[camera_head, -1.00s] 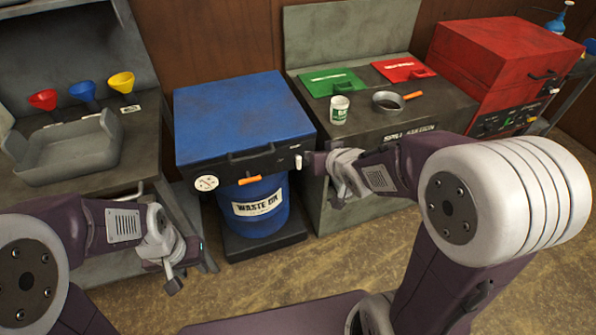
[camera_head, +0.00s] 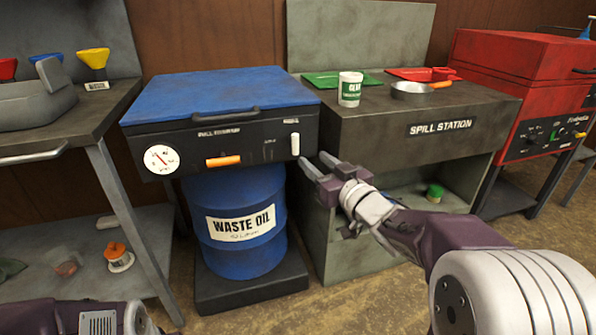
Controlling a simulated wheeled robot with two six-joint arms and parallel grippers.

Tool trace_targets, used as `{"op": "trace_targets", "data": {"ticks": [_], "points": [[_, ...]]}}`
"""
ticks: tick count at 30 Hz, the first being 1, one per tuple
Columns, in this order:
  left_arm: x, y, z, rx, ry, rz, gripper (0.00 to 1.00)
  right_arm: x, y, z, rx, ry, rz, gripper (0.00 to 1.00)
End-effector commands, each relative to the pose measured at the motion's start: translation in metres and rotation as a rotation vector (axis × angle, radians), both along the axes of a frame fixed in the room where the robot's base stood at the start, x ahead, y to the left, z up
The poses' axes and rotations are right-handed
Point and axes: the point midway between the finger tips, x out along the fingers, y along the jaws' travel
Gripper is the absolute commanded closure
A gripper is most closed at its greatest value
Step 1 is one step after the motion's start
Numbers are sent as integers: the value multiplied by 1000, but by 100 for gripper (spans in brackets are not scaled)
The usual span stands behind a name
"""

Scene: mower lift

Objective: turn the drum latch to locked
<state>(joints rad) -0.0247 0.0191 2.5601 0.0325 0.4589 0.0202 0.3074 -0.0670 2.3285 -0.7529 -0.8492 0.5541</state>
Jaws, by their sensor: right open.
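The blue waste oil drum (camera_head: 240,195) stands under a wide unit with a blue lid (camera_head: 215,95) and a black front panel. At the panel's right end is a small white upright lever (camera_head: 295,144), with small lettering above it. An orange handle (camera_head: 223,161) lies level at the panel's middle. I cannot read which of the two is the latch. My right gripper (camera_head: 317,163) is open and empty, its fingers pointing at the panel's right end, just below and right of the white lever. My left arm's end is cut off at the bottom left, its gripper out of view.
A round white gauge (camera_head: 161,159) is on the panel's left. The grey spill station (camera_head: 410,130) stands close on the right, with a white-green cup (camera_head: 350,89) and a pan (camera_head: 412,90) on top. A grey bench (camera_head: 90,125) stands on the left.

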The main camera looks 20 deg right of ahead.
Motion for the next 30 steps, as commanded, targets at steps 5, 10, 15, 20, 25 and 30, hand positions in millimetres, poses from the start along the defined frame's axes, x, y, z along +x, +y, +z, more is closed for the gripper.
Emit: {"op": "trace_targets", "data": {"ticks": [5,10,15,20,25,30], "points": [[0,0,-2,0,-1,0,64,5,1,0,0,1,0,59],[0,0,-20,0,-1,0,64,37,9,-4,1,1,3,59],[0,0,-33,0,0,0,64,69,17,-3,2,0,1,59],[0,0,-37,0,0,0,64,86,20,-1,0,3,-1,59],[0,0,-36,0,0,0,64,88,21,2,1,2,-1,59],[0,0,-36,0,0,0,64,88,21,2,1,2,-1,73]]}}
